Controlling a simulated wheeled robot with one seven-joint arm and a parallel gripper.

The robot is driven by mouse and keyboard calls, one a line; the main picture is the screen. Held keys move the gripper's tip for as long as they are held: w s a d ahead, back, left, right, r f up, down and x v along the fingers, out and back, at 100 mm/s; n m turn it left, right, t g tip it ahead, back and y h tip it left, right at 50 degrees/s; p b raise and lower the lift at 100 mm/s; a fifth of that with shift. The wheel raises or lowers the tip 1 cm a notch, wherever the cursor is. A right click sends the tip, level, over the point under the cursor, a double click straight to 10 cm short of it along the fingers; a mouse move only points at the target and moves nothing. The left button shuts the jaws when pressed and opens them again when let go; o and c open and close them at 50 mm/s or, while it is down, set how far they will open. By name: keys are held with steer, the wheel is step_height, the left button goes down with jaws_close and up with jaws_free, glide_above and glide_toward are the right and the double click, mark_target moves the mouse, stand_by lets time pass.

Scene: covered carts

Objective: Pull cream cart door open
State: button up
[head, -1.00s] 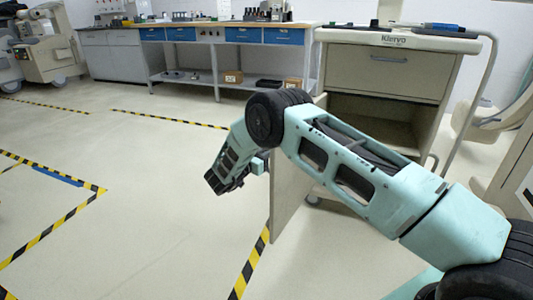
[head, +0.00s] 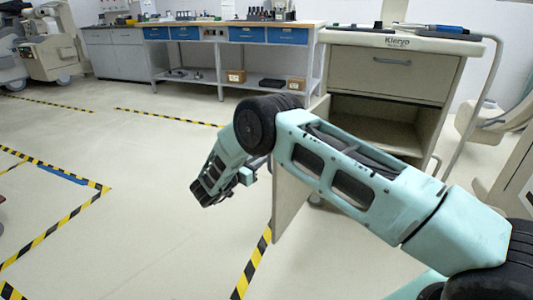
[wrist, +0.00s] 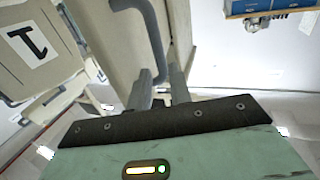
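The cream cart (head: 385,75) stands at the right in the head view, with a shut upper drawer and an open lower compartment (head: 375,125). Its cream door (head: 291,205) stands swung out to the left, partly hidden behind my arm. In the wrist view, the door panel (wrist: 125,35) fills the upper middle, and its dark grey handle (wrist: 152,32) runs down between the fingers. My gripper (wrist: 160,76) is closed around the handle bar; the exact contact is hard to see. In the head view the fingertips are not clear.
A workbench with blue drawers (head: 247,35) stands at the back. Small tools (head: 445,29) lie on the cart top. Other cream equipment (head: 47,48) stands at the far left. The floor (head: 160,165) left of the door is clear, marked with yellow-black tape.

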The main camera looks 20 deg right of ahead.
steer(key=p+v, duration=0.1)
steer(key=v, duration=1)
steer(key=shift+a, duration=0.15)
